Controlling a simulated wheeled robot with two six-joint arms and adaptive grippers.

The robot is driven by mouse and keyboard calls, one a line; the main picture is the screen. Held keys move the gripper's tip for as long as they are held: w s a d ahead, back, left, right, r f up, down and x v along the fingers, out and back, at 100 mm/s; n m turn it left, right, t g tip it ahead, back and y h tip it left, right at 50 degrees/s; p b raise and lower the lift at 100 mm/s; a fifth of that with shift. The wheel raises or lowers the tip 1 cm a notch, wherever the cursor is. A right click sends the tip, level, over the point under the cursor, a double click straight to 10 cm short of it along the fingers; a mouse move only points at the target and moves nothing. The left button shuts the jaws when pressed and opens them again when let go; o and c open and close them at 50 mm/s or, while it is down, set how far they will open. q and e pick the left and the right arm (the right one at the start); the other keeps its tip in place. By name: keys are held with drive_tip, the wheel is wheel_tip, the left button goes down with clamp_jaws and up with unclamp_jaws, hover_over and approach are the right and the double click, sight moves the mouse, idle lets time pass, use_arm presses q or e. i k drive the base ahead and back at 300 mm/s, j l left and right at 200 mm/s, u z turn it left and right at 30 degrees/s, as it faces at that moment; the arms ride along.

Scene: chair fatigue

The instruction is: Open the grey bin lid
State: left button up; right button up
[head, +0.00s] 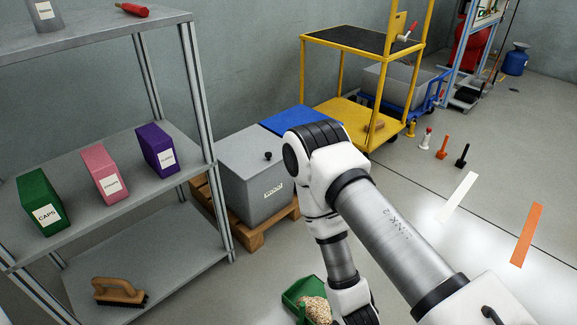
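The grey bin (250,190) stands on a wooden pallet to the right of the shelf rack, with a small label on its front. Its grey lid (252,150) lies flat and shut on top, with a small dark knob (267,156). My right arm reaches in from the lower right, its elbow just right of the bin and apart from the knob in the picture. Its forearm points down to the bottom edge, and its gripper fingers do not show. A green scoop (292,293) holding pale grains shows beside that wrist; what holds it is hidden. My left gripper is not in view.
A grey shelf rack (95,190) on the left holds green, pink and purple boxes and a brush (119,291). A blue-topped container (300,121) stands behind the bin. A yellow cart (345,108) is beyond. Open floor lies on the right.

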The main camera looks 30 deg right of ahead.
sight(248, 153)
drive_tip(key=k+l, duration=0.1)
drive_tip(key=l, duration=0.25)
drive_tip(key=k+l, duration=0.1)
drive_tip(key=l, duration=0.25)
drive_tip(key=k+l, duration=0.1)
drive_tip(key=l, duration=0.25)
drive_tip(key=k+l, duration=0.1)
drive_tip(key=l, duration=0.3)
drive_tip(key=k+l, duration=0.1)
drive_tip(key=l, duration=0.25)
